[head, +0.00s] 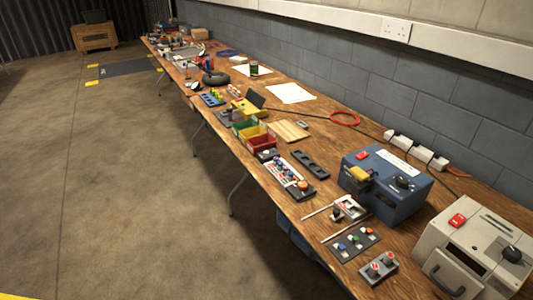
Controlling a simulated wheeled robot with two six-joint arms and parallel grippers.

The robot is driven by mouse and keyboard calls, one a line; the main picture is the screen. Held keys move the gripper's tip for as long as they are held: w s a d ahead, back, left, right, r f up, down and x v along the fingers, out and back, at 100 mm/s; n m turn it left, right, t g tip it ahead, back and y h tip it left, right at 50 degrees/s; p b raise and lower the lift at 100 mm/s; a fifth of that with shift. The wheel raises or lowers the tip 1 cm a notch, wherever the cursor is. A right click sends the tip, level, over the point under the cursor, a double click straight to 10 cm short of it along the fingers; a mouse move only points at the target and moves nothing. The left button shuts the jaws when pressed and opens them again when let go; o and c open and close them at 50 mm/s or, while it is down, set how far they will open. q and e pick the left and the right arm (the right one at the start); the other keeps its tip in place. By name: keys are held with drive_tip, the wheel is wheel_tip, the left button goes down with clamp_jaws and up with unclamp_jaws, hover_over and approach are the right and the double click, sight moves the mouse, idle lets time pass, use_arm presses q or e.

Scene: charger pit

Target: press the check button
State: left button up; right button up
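No button in the head view carries a label that I can read as the check button. A blue box (390,192) on the long workbench has a red button or switch (362,154), a yellow part on its front and a black knob. A beige box (470,253) at the right front has a red switch (458,220) and a black knob (512,255). A dark plate with blue, green and red pieces (354,243) lies in front of the blue box. A small grey block with two red-marked tops (379,267) sits nearer. Neither gripper is in view.
The wooden workbench (315,225) runs along the grey block wall. Red, yellow and green bins (262,143), a power strip (415,149), a red cable ring (345,118) and paper sheets (291,93) lie on it. The concrete floor (130,200) at left is clear.

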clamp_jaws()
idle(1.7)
